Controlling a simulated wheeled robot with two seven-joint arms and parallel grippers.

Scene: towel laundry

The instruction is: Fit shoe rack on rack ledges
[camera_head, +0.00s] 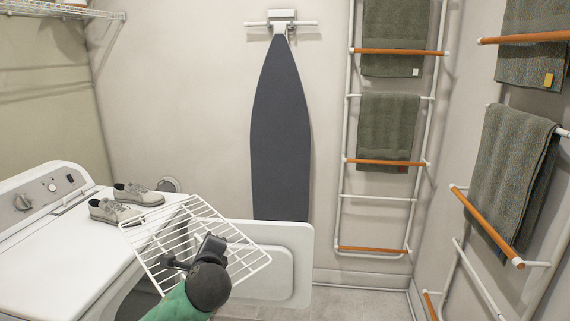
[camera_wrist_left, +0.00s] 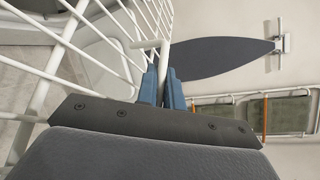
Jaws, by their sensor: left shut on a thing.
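The white wire shoe rack (camera_head: 232,228) is held tilted in front of the dryer, overlapping its open door in the head view. My left gripper (camera_head: 190,256) is at the near side of the rack and shut on it. In the left wrist view, the blue fingertips (camera_wrist_left: 164,88) close on a wire at the rack's edge, and the rack's bars (camera_wrist_left: 62,42) spread to the left. The dryer (camera_head: 75,265) stands at the left. Its opening is mostly hidden by the rack and my arm, and the rack ledges cannot be made out. My right gripper is out of view.
The dryer's white door (camera_head: 292,245) stands open to the right. Grey shoes (camera_head: 130,195) sit on the dryer top. An ironing board (camera_head: 280,130) hangs on the back wall. Towel ladders (camera_head: 410,200) stand at the right. Floor (camera_head: 350,295) is clear right of the door.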

